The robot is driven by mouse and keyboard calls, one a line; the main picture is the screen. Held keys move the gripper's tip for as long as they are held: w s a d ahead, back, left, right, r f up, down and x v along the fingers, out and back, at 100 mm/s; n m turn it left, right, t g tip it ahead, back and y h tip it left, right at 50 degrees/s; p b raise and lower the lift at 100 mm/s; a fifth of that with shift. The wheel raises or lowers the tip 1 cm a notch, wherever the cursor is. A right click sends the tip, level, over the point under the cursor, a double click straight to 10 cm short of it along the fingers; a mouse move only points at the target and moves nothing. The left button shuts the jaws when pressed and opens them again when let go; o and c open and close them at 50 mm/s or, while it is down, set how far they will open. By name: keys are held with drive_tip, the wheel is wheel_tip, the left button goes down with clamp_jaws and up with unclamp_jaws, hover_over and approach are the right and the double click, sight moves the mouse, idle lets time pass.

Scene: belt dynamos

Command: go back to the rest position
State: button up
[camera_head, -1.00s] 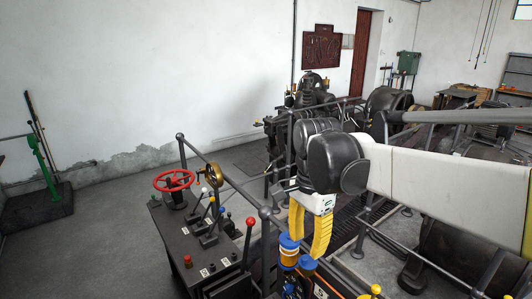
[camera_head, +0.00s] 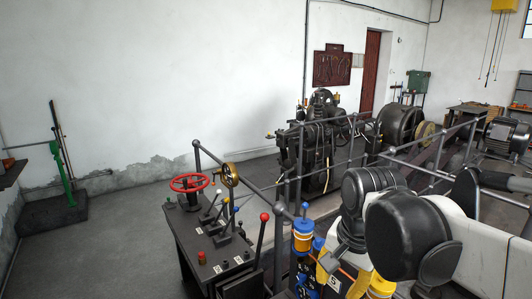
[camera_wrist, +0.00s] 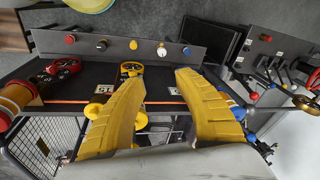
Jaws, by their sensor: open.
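My gripper (camera_head: 352,284) is at the lower right of the head view, partly hidden behind the dark joints of my arm. Its yellow fingers are apart. In the wrist view my gripper (camera_wrist: 160,77) is open, with nothing between its fingers. In the head view a blue-capped yellow fitting (camera_head: 303,238) stands just left of my gripper.
A control desk (camera_head: 200,250) with a red handwheel (camera_head: 188,182), a brass wheel (camera_head: 229,174) and several levers stands left of my arm. Grey railings (camera_head: 245,180) run past it toward dark machines (camera_head: 318,150). The floor at left is mostly clear, with a green lever stand (camera_head: 66,175).

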drive_tip(key=s+d+f+n+t+b, duration=0.2)
drive_tip(key=s+f+n+b, duration=0.1)
drive_tip(key=f, duration=0.5)
drive_tip(key=s+d+f+n+t+b, duration=0.2)
drive_tip(key=s+f+n+b, duration=0.2)
drive_tip(key=f+b, duration=0.4)
drive_tip(key=shift+s+d+f+t, duration=0.2)
drive_tip(key=shift+s+f+t, duration=0.1)
drive_tip(key=shift+s, duration=0.15)
